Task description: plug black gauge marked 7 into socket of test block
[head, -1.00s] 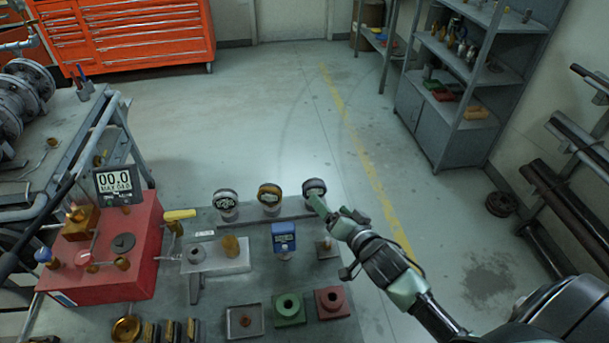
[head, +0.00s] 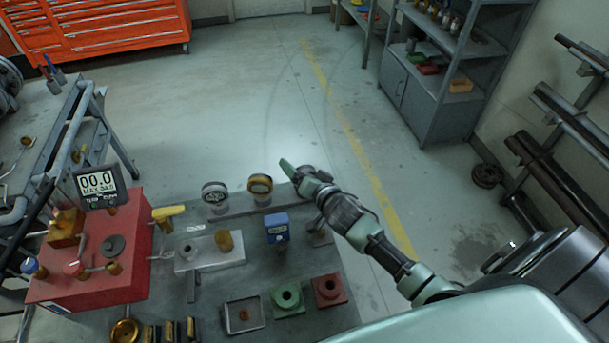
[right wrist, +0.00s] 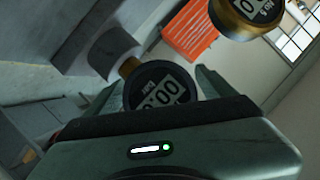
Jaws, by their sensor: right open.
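The black gauge (right wrist: 160,88) shows in the right wrist view, its dial facing up toward my camera; I cannot read a 7 on it. My right gripper (right wrist: 160,85) is open, with one finger on either side of this gauge. In the head view my right gripper (head: 294,168) is at the right end of the gauge row and hides most of the black gauge. A red block (head: 120,250) with a digital display stands at the left of the bench. A grey block with a round socket (head: 187,252) lies right of it; I cannot tell which is the test block.
A white-faced gauge (head: 215,195) and a brass gauge (head: 260,187) stand left of my right gripper. A blue device (head: 277,228), a green block (head: 287,298) and a dark red block (head: 328,290) are on the bench. The floor behind is clear.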

